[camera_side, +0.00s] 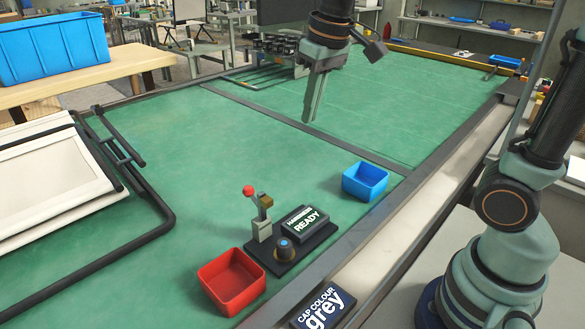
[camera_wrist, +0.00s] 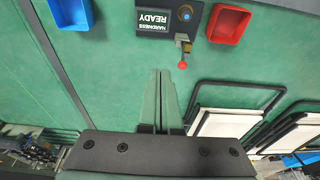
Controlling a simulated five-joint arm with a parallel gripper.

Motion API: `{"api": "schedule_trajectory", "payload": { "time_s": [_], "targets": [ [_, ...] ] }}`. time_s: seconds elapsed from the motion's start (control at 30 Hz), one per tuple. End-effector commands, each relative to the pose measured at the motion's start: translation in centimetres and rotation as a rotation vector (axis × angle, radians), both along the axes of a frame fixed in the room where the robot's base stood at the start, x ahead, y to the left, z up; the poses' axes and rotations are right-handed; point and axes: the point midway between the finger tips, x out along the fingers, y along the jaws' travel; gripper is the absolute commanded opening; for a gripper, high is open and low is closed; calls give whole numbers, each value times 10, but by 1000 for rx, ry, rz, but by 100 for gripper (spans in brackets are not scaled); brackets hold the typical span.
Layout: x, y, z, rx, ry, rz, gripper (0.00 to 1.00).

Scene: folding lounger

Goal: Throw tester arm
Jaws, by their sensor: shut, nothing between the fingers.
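The tester stands on the green table, with a dark base (camera_side: 290,250), a sign reading "HARDNESS READY" (camera_side: 306,221) and a knob with a blue top (camera_side: 285,247). Its tester arm is a short lever with a red ball (camera_side: 248,190) on its end, rising beside a pale block (camera_side: 262,229). In the wrist view the red ball (camera_wrist: 182,65) is just ahead and right of my fingertips. My gripper (camera_side: 309,120) is shut and empty, pointing down above the table, well behind the tester and apart from it. Its closed fingers also show in the wrist view (camera_wrist: 161,75).
A red bin (camera_side: 232,282) and a blue bin (camera_side: 365,181) flank the tester. A folded lounger frame (camera_side: 160,185) with white fabric lies at the left. A "CAP COLOUR grey" sign (camera_side: 323,305) is at the front edge. The table's middle is clear.

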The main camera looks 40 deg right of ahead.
Motion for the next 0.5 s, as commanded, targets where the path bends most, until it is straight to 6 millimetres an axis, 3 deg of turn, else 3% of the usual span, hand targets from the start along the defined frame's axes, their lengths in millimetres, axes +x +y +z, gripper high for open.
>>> {"api": "schedule_trajectory", "payload": {
  "time_s": [0.27,0.5],
  "targets": [
    [56,25,-10,-11,183,5,0],
    [94,48,-37,-35,333,4,0]
  ]
}}
